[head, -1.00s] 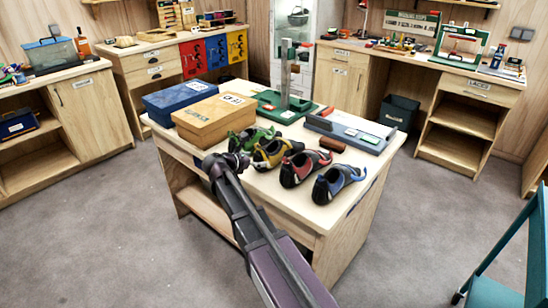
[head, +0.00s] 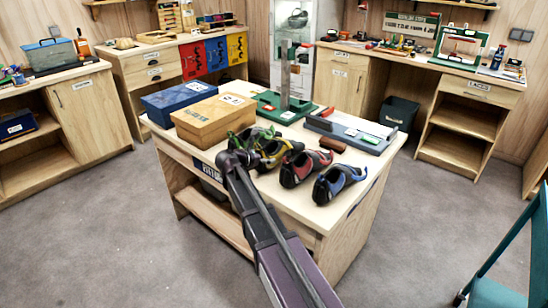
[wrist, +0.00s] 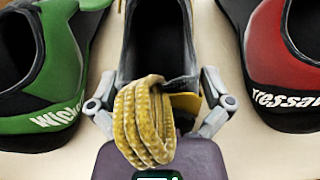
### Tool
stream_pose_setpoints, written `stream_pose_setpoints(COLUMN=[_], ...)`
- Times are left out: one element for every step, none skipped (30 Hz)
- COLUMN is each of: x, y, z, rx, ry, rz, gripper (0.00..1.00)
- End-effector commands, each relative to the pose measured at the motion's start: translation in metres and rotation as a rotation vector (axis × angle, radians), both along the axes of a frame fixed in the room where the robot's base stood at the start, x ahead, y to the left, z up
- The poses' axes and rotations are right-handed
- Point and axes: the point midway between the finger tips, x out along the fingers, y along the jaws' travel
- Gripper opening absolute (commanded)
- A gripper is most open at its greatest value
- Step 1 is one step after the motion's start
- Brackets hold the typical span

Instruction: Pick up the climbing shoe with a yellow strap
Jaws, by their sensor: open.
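The climbing shoe with a yellow strap (head: 273,151) stands on the table between the green shoe (head: 248,138) and the red shoe (head: 302,167). In the head view my arm hides part of it. In the wrist view its yellow strap loop (wrist: 147,118) is near and central, with the dark shoe opening (wrist: 163,40) behind. My gripper (head: 237,160) is at the near end of this shoe. In the wrist view my gripper (wrist: 160,88) is open, one finger on each side of the heel and strap. I cannot tell whether the fingers touch it.
The green shoe (wrist: 40,65) and red shoe (wrist: 285,60) stand close on either side. A blue shoe (head: 338,181) is at the right. Behind are a tan box (head: 212,118), a blue box (head: 185,98), a brown block (head: 333,145) and a grey rack (head: 350,132).

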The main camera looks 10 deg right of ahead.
Motion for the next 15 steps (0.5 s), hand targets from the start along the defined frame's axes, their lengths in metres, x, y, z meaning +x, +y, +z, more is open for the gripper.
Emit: stream_pose_setpoints(x=[-0.0001, -0.0001, -0.0001, -0.0002, -0.0002, -0.0002, -0.0002, -0.0002, -0.0002, -0.0002, -0.0002, -0.0002, -0.0002, -0.0002, -0.0002], y=[0.0002, 0.0002, 0.0002, 0.0002, 0.0002, 0.0002, 0.0002, 0.0002, 0.0003, 0.0003, 0.0003, 0.0003, 0.0003, 0.0003, 0.0003], z=[0.0001, 0.0001, 0.0001, 0.0001, 0.0001, 0.0001, 0.0001, 0.0001, 0.0002, 0.0002, 0.0002, 0.0002, 0.0001, 0.0001, 0.0001], rx=[0.0, 0.0, 0.0, 0.0, 0.0, 0.0, 0.0, 0.0, 0.0, 0.0, 0.0, 0.0, 0.0, 0.0, 0.0], ry=[0.0, 0.0, 0.0, 0.0, 0.0, 0.0, 0.0, 0.0, 0.0, 0.0, 0.0, 0.0, 0.0, 0.0, 0.0], rz=[0.0, 0.0, 0.0, 0.0, 0.0, 0.0, 0.0, 0.0, 0.0, 0.0, 0.0, 0.0, 0.0, 0.0, 0.0], gripper=[1.0, 1.0, 1.0, 1.0, 1.0, 1.0, 1.0, 1.0, 1.0, 0.97, 0.88, 0.76, 0.67, 0.58, 0.47])
